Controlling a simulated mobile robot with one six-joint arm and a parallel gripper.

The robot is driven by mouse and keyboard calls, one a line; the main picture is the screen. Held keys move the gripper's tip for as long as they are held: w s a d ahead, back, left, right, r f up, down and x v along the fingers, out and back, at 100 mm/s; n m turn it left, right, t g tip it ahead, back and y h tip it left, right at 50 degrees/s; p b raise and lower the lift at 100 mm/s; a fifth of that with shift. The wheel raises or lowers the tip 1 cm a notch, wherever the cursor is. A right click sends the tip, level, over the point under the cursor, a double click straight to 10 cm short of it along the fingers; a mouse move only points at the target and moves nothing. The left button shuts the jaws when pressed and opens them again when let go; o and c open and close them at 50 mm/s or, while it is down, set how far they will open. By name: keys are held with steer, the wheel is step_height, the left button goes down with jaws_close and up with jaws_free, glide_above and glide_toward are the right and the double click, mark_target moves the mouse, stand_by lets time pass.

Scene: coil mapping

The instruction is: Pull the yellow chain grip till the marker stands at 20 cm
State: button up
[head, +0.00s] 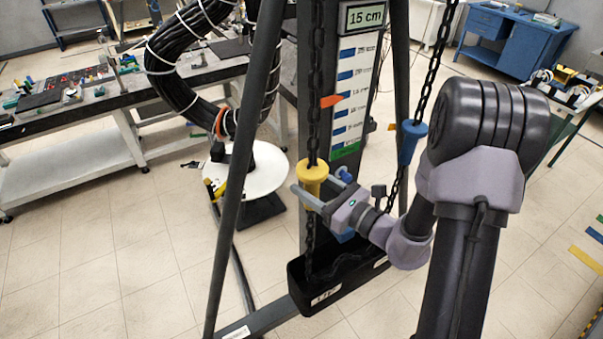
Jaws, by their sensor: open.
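The yellow chain grip (313,180) sits on the left black chain (316,80). My gripper (303,193) is open, its fingers at the yellow grip's height and around or just beside its lower part; I cannot tell whether they touch it. The display (365,16) reads 15 cm. Below it stands a white scale board (354,85) with blue bars and a green zone near the bottom. An orange marker (331,101) points at the board from its left side, above the green zone. A blue chain grip (411,140) hangs on the right chain, behind my wrist.
A black chain bin (325,297) stands under the chains. Dark frame legs (240,150) flank them. A thick black cable coil (190,60) hangs at left above a white round plate (248,170). A workbench (60,120) stands left. A blue desk (513,38) stands back right.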

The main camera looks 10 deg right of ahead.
steer(key=x, duration=0.3)
jaws_close()
stand_by(0.3)
stand_by(1.2)
